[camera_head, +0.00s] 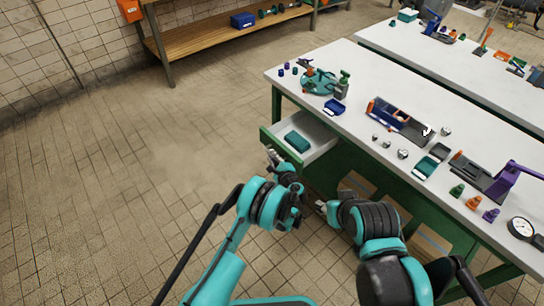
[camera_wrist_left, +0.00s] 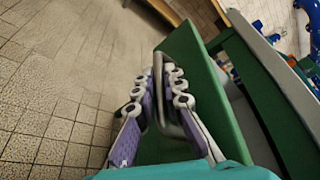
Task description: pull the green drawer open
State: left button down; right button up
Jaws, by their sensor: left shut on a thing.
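The green drawer (camera_head: 318,151) stands partly open at the left end of the near workbench, its pale inside showing with a teal box (camera_head: 297,142) in it. My left gripper (camera_head: 272,156) is at the drawer's front. In the left wrist view, my left gripper (camera_wrist_left: 160,100) is shut on the metal bar handle (camera_wrist_left: 158,72) of the green drawer front (camera_wrist_left: 190,52). My right gripper (camera_head: 322,207) hangs low in front of the bench, apart from the drawer; its finger opening is too small to make out.
The workbench top (camera_head: 355,150) carries a blue bin (camera_head: 335,107), a gauge (camera_head: 520,227), a purple clamp-like tool (camera_head: 510,180) and several small parts. Cardboard boxes (camera_head: 357,184) sit under the bench. The tiled floor left of the drawer is clear. A wooden shelf (camera_head: 215,30) stands at the back.

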pick_arm(q)
jog(key=shift+a, duration=0.1)
jog(key=c, duration=1.9)
grip_release()
jog(key=shift+w, duration=0.1)
jog(key=v, duration=1.2)
